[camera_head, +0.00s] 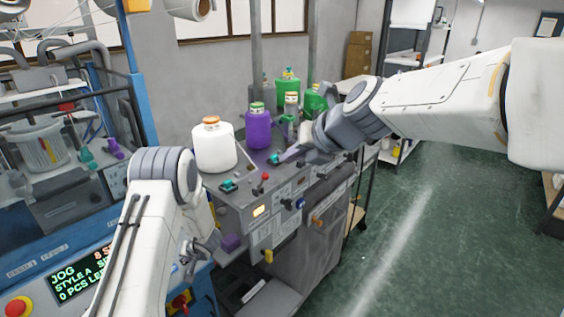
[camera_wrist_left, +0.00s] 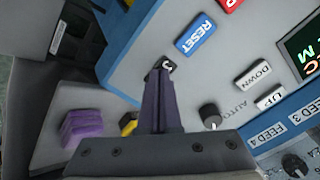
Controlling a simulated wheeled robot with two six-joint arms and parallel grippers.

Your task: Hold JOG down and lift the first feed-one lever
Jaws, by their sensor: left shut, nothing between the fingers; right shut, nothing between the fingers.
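In the left wrist view my left gripper (camera_wrist_left: 162,80) is shut and empty. Its fingertips lie over a small dark button (camera_wrist_left: 168,64) with a partly covered white letter, beside the blue RESET button; contact looks likely, but press depth cannot be told. The display (camera_head: 83,274) in the head view reads JOG and STYLE A. My right gripper (camera_head: 287,154) is shut and empty above the grey cabinet, its tips close to a teal-ended lever (camera_head: 274,159). Touching or apart cannot be told. Another teal-ended lever (camera_head: 229,186) stands nearer. No label shows which is feed one.
A red-knobbed lever (camera_head: 265,177) is near. A red emergency button (camera_head: 17,307) is at lower left.

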